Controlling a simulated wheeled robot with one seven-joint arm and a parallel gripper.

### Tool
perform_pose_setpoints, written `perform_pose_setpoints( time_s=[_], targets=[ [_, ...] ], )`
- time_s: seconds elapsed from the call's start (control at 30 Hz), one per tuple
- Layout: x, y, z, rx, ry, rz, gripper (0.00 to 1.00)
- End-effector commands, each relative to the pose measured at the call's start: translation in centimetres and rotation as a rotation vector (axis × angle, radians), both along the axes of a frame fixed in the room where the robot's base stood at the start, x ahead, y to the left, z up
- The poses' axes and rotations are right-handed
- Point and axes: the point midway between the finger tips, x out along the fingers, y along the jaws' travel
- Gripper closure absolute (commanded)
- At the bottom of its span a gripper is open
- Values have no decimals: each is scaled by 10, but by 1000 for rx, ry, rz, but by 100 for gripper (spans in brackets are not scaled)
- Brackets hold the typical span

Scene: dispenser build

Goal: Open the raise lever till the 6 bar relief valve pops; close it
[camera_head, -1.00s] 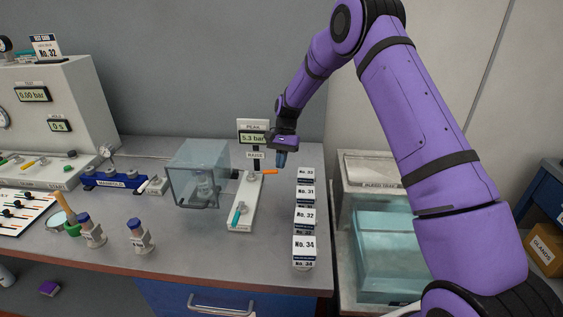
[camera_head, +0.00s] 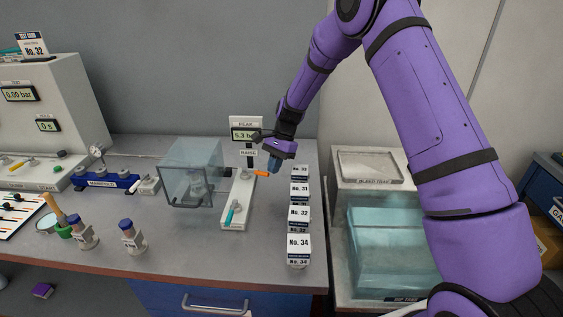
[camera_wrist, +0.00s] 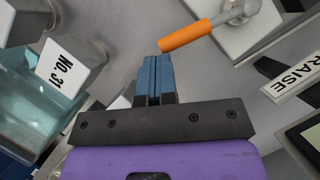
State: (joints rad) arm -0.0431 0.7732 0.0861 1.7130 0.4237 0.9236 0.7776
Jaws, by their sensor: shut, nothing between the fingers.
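The raise lever has an orange handle (camera_head: 262,173) on the white valve block (camera_head: 237,212), below the RAISE label (camera_head: 248,153). In the wrist view the orange handle (camera_wrist: 190,36) points toward my fingertips. My gripper (camera_head: 274,166) is shut and empty, its blue fingers beside the handle's free end. The wrist view shows the closed fingers (camera_wrist: 155,66) just short of the handle tip; I cannot tell if they touch. The PEAK display (camera_head: 246,134) reads about 5.3 bar, partly covered by my arm. The relief valve is not clearly identifiable.
A clear box (camera_head: 190,172) with a unit inside stands left of the block. A row of numbered white units (camera_head: 299,245) stands close on the right. A blue manifold (camera_head: 105,181) and bottles (camera_head: 133,239) are further left. The grey console display (camera_head: 19,94) reads 0.00 bar.

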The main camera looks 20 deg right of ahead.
Motion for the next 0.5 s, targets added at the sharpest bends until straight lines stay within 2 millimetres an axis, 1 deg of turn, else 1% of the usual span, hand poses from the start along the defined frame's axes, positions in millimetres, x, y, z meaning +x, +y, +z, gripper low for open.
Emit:
perform_pose_setpoints(
  time_s=[0.1, 0.5],
  targets=[
    [-11, 11, 0, 0, 2, -102, 100],
    [-39, 38, 0, -1, 2, -482, 100]
  ],
)
